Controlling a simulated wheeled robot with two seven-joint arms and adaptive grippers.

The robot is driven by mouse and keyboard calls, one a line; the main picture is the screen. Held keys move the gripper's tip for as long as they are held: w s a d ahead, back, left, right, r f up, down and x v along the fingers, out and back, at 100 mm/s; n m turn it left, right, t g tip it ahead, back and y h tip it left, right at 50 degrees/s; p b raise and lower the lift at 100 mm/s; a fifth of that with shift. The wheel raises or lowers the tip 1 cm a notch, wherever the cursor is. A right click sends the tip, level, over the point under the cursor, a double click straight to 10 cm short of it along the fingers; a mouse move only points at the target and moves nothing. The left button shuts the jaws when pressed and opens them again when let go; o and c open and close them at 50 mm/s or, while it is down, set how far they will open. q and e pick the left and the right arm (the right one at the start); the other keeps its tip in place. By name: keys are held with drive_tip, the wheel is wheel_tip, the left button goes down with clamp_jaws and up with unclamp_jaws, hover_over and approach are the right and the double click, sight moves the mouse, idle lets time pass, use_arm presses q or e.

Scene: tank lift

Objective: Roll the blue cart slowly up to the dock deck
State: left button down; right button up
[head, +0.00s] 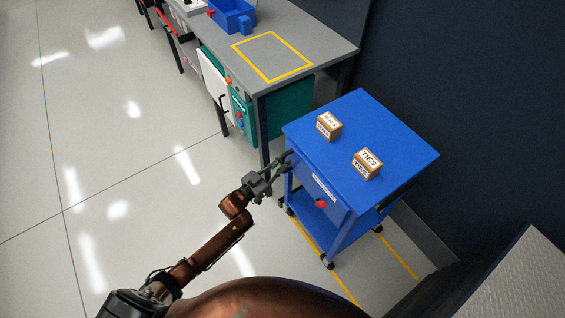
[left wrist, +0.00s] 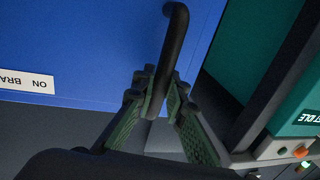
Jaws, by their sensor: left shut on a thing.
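The blue cart (head: 374,132) stands upright on its casters in the middle right of the head view. Two small labelled boxes sit on its top, one reading TIES (head: 367,163) and one further back (head: 329,126). A red knob (head: 321,204) shows on its near side. My left gripper (head: 285,162) is shut on the cart's black handle at its left corner. In the left wrist view, the dark handle bar (left wrist: 176,45) runs between the green-padded fingers, beside the blue panel (left wrist: 90,45). My right gripper is not in view. I cannot tell which surface is the dock deck.
A grey bench (head: 318,45) with a yellow outlined square (head: 271,56) and a blue bin (head: 232,14) stands behind the cart. A teal machine (head: 290,108) sits under it. Yellow floor lines (head: 398,256) run beneath the cart. A dark wall is at right; the left floor is clear.

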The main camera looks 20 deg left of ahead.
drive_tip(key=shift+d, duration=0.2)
use_arm(q)
drive_tip(key=shift+s+d+p, duration=0.35)
drive_tip(key=shift+d, duration=0.1)
drive_tip(key=s+d+p, duration=0.1)
drive_tip(key=s+d, duration=0.1)
drive_tip(key=d, duration=0.1)
drive_tip(key=s+d+p, duration=0.2)
drive_tip(key=d, duration=0.1)
drive_tip(key=s+d+p, duration=0.1)
drive_tip(key=s+d, duration=0.2)
drive_tip(key=shift+s+d+r+p, duration=0.1)
drive_tip(key=shift+d+r+p, duration=0.1)
drive_tip(key=shift+p, duration=0.15)
drive_tip(key=p, duration=0.3)
approach(330, 203)
drive_tip(key=x, duration=0.5)
drive_tip(key=shift+d+r, duration=0.25)
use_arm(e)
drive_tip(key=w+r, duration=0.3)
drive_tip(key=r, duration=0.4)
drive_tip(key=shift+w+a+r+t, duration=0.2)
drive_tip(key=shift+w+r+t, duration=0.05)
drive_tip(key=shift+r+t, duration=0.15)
use_arm(q)
drive_tip(key=c, duration=2.1)
unclamp_jaws()
drive_tip(key=shift+o, duration=0.7)
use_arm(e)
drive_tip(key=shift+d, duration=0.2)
